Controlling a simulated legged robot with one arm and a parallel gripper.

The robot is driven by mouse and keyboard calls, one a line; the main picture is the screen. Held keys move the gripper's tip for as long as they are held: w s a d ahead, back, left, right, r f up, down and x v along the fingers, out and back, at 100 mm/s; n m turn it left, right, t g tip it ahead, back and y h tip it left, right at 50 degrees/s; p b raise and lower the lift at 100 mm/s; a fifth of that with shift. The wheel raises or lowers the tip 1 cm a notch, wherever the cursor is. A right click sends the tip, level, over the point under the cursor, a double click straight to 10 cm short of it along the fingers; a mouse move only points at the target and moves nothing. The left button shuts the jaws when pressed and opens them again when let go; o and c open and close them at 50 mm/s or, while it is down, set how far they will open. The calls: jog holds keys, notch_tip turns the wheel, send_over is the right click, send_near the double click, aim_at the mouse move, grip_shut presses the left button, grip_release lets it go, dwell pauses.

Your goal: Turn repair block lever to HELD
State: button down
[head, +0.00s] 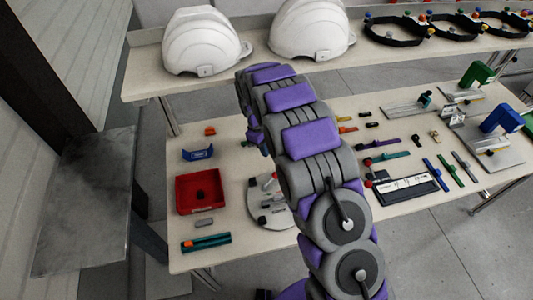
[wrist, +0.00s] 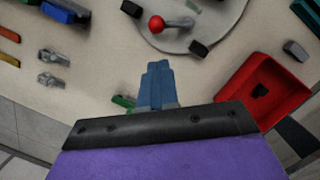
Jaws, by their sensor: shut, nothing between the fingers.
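In the wrist view a lever with a red ball knob (wrist: 156,24) sits on a round grey plate (wrist: 205,10). Its short metal arm points right, and dark blocks stand near the plate's rim. No HELD marking is readable. My gripper (wrist: 157,68) shows blue fingers, shut and empty, apart from the knob and below it in the picture. In the head view the round plate (head: 258,212) is partly covered by my arm, and my fingers are hidden. A dark block with a white label (head: 403,187) and a red knob at its left lies farther right.
A red tray (head: 178,193) holding a dark piece is left of the plate; it also shows in the wrist view (wrist: 233,93). Small coloured tools and metal fixtures cover the table's right side. White helmet shells (head: 201,42) stand on the shelf behind.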

aim_at(271, 179)
jog(key=f, duration=0.3)
jog(key=d+f+b, duration=0.1)
jog(key=f, duration=0.2)
jog(key=s+f, duration=0.1)
jog(key=f, duration=0.2)
jog(key=shift+d, duration=0.3)
jog(key=shift+r, duration=0.1)
